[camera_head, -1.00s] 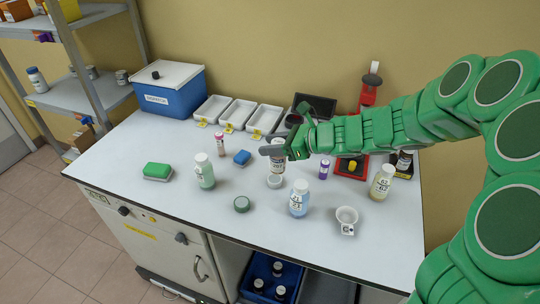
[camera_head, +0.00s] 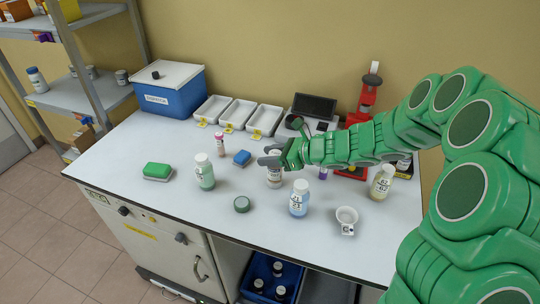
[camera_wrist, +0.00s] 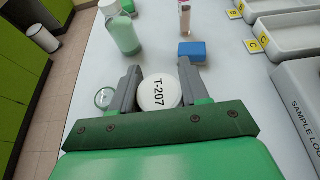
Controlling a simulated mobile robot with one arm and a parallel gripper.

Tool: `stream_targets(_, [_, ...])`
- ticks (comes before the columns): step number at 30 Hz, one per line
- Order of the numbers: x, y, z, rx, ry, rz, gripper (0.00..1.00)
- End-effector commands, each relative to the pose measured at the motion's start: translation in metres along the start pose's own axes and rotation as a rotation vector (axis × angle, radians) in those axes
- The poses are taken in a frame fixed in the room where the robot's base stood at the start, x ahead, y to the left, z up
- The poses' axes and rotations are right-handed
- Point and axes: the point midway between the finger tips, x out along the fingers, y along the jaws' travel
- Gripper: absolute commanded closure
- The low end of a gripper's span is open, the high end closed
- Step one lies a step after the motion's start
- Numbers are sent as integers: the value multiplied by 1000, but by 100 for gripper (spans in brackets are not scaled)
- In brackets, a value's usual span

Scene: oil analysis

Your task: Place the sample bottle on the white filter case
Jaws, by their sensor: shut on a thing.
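My gripper (camera_head: 270,156) is shut on the sample bottle (camera_head: 274,174), an upright bottle below the fingers. In the wrist view its white lid, marked T-207 (camera_wrist: 159,92), sits between the two fingers (camera_wrist: 158,72). The white filter case (camera_head: 274,185) is a low round white piece directly under the bottle. The bottle's base is at or very near its top; I cannot tell whether they touch. The fingers hide the bottle's upper part in the head view.
A green-tinted bottle (camera_head: 204,172), a blue-tinted bottle (camera_head: 299,199) and a yellowish bottle (camera_head: 381,182) stand nearby. White trays (camera_head: 238,114) line the back.

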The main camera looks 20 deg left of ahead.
Motion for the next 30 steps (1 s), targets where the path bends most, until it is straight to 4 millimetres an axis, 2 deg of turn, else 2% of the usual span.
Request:
stream_targets(9, [1, 0, -2, 0, 0, 0, 89])
stream_targets(10, [1, 0, -2, 0, 0, 0, 54])
stream_targets(15, [1, 0, -2, 0, 0, 0, 30])
stream_targets(26, [0, 0, 0, 0, 0, 0, 30])
stream_targets(30, [-13, -1, 0, 1, 0, -4, 30])
